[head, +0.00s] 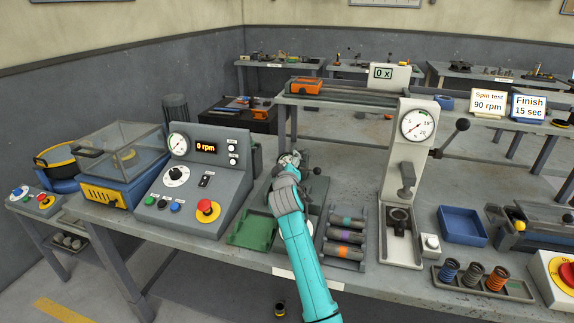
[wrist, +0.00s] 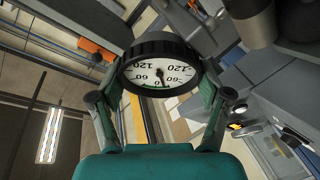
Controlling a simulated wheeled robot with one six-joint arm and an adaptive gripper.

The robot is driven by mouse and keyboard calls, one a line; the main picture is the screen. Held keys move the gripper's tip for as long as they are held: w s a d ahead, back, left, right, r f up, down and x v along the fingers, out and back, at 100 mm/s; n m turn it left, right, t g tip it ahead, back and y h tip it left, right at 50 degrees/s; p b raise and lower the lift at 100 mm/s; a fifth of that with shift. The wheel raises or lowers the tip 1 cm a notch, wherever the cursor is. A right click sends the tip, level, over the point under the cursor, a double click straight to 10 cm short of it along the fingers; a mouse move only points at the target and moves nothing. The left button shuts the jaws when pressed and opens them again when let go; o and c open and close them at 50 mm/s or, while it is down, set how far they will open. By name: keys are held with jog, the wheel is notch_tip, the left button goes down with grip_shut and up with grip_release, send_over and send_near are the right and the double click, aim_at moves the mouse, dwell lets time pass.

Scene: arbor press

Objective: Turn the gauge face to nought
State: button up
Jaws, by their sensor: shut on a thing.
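The round gauge (wrist: 158,66) fills the upper middle of the wrist view. It has a thick black rim and a white face marked 0, 60 and 120 to either side, with the 0 near the bottom. A thin dark needle points down close beside the 0, seemingly a little to its right. My gripper (wrist: 163,80) has one finger on each side of the rim and is shut on it. In the head view my gripper (head: 290,160) is above the bench, left of the press, and this gauge is hidden or too small to make out.
The arbor press (head: 405,160) with its own dial stands right of my arm. A grey control console (head: 195,185) reading 0 rpm is on the left. A green tray (head: 250,230) and a rack of banded cylinders (head: 343,240) lie close beside my arm.

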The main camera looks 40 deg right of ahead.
jog(key=o, duration=1.1)
jog(key=shift+s+a, duration=0.1)
jog(key=v, duration=1.1)
jog(key=shift+s+a, duration=0.15)
jog(key=shift+s, duration=0.2)
